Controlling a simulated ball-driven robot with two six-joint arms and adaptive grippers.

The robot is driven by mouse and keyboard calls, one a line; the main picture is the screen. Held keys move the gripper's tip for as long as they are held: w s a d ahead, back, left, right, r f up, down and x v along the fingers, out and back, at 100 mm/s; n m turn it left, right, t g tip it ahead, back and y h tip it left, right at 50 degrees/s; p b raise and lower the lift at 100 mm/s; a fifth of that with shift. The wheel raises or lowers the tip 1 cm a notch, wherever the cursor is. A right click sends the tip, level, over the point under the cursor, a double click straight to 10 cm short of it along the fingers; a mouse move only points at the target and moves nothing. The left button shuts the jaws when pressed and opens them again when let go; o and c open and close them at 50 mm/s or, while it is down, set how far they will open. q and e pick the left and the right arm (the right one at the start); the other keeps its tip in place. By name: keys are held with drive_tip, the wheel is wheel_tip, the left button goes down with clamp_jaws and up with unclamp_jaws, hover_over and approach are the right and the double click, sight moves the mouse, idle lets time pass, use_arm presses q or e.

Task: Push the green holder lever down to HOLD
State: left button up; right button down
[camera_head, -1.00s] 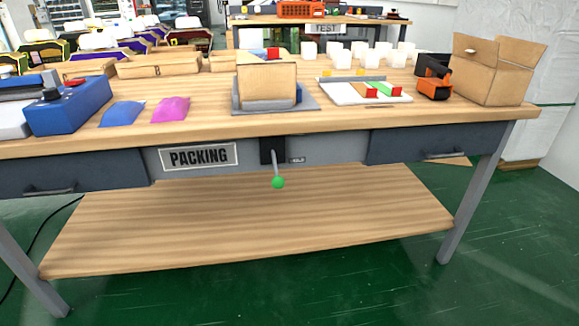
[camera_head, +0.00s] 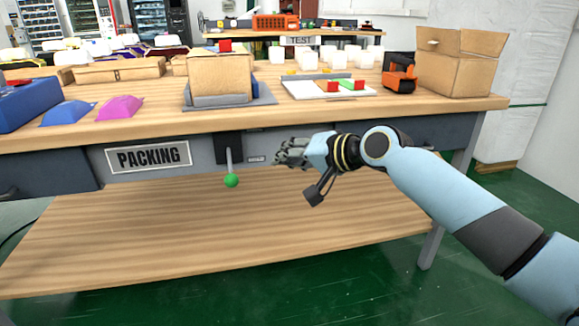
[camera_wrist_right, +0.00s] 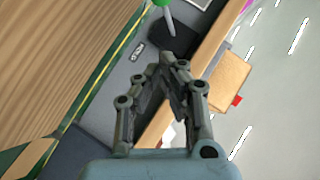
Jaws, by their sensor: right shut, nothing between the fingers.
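The holder lever is a grey rod with a green ball knob (camera_head: 231,180) at its lower end. It hangs from a dark bracket (camera_head: 229,146) on the packing bench's front. A small HOLD label (camera_head: 257,159) sits right of the bracket. My right gripper (camera_head: 281,153) is shut and empty, to the right of the lever and slightly higher in the picture, apart from it. In the right wrist view the fingers (camera_wrist_right: 168,67) point toward the bracket, and the green knob (camera_wrist_right: 161,2) is cut by the top edge. My left gripper is not in view.
The bench top (camera_head: 150,124) overhangs the lever, with a lower shelf (camera_head: 200,240) beneath. A cardboard box in a grey holder (camera_head: 228,97) stands above the lever. A PACKING sign (camera_head: 149,156) is left of it. Space around the knob is clear.

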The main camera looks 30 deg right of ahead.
drive_tip(key=b, duration=0.2)
approach(230, 165)
drive_tip(key=w+d+f, duration=0.1)
drive_tip(key=w+d, duration=0.1)
drive_tip(key=d, duration=0.1)
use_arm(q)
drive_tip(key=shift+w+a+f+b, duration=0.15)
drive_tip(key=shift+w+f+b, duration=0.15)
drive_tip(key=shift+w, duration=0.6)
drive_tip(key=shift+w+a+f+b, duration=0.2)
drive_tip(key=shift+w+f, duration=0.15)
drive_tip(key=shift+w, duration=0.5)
use_arm(e)
drive_tip(key=shift+w+a+f, duration=0.2)
drive_tip(key=shift+a+f, duration=0.15)
drive_tip(key=shift+a, duration=0.25)
drive_tip(key=shift+w+a+f, duration=0.15)
drive_tip(key=shift+a+f, duration=0.15)
drive_tip(key=shift+a, duration=0.3)
drive_tip(key=shift+w+a+f, duration=0.2)
drive_tip(key=shift+a+f, duration=0.15)
drive_tip(key=shift+a, duration=0.25)
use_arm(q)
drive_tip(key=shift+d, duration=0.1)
